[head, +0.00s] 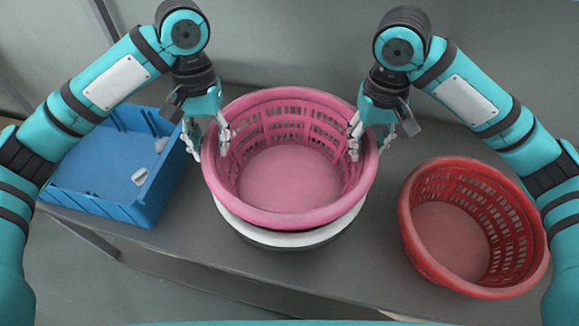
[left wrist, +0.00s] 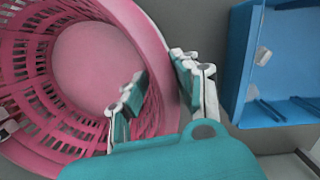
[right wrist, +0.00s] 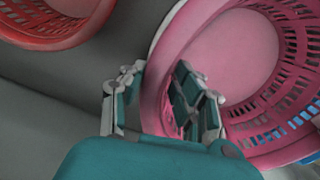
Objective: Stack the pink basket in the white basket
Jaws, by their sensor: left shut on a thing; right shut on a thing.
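The pink basket (head: 290,190) is upright in the middle of the head view. The white basket (head: 290,238) shows only as a pale rim and side below it; the pink basket hides the rest. The pink one is over or inside it; how deep I cannot tell. My left gripper (head: 208,138) is shut on the pink basket's left wall, one finger inside and one outside, as the left wrist view (left wrist: 158,88) shows. My right gripper (head: 370,140) is shut on its right wall, also with the rim between its fingers in the right wrist view (right wrist: 165,95).
A blue tray (head: 100,205) with small pale pieces stands at the left. An empty red basket (head: 415,240) stands at the right, clear of the pink one. The grey table's front edge runs below them. Bare table (head: 375,255) lies between the pink and red baskets.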

